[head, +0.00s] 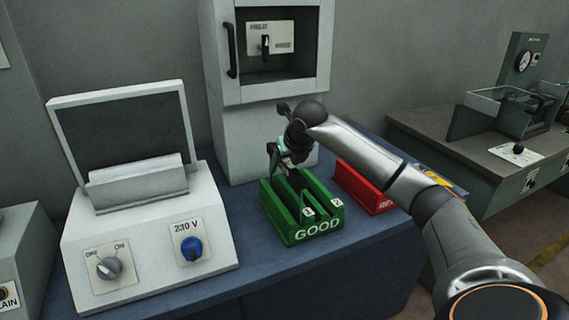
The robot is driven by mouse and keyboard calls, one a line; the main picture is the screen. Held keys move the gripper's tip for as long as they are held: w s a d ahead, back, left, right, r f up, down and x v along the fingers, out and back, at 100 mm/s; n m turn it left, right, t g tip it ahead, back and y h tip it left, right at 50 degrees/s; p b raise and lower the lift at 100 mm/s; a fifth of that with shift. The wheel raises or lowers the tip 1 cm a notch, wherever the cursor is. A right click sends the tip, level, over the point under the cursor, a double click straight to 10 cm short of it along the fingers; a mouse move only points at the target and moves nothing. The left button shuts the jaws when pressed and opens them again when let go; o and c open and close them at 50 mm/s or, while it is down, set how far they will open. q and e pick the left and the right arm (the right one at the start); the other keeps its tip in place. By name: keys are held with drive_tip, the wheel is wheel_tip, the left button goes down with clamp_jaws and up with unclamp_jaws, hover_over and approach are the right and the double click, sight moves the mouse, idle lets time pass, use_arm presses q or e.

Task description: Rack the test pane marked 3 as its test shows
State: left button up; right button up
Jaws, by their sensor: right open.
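The green rack marked GOOD (289,241) stands on the blue bench. Two dark panes stand in its slots, each with a white number tag at the front. The right tag (337,202) seems to read 2; the left tag (308,212) is too small to read surely. My right gripper (283,168) is open over the back of the green rack, fingers pointing down; whether it touches a pane I cannot tell. A red rack (360,187) stands to the right, partly hidden by my right arm. My left gripper is out of view.
A white tester (150,235) with raised lid, OFF/ON knob (109,267) and blue 230 V knob (191,248) stands left. A white cabinet (222,130) with a switch panel (270,40) stands behind. A grey-topped bench (455,148) with a gauge device is right. The bench front (330,260) is clear.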

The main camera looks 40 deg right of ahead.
drive_tip(key=v, duration=1.2)
drive_tip(key=shift+s+r+b, duration=0.25)
drive_tip(key=shift+r+b, duration=0.05)
drive_tip(key=shift+b, duration=0.1)
